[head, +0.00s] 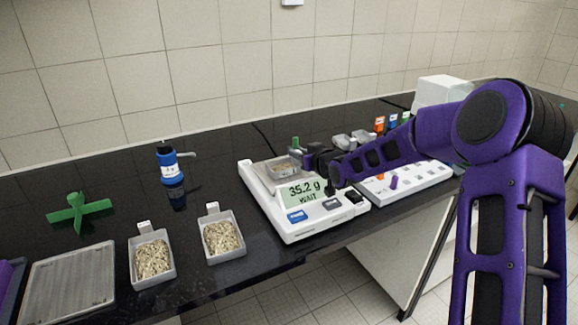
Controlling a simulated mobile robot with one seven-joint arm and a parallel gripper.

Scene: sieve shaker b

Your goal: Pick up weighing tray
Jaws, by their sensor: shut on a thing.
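My gripper (299,157) reaches in from the right and is shut on the tray's right end. The fingertips are small and partly hidden, and I cannot tell whether the tray touches the pan. The balance display (303,192) reads 35.2 g and WAIT.
Two grey trays of grain, a left one (135,270) and a right one (212,254), stand on the black bench (110,172). A blue-capped bottle (166,160), a green cross-shaped piece (78,212) and a flat grey plate (70,282) are at left. A white rack (415,187) is right of the balance.

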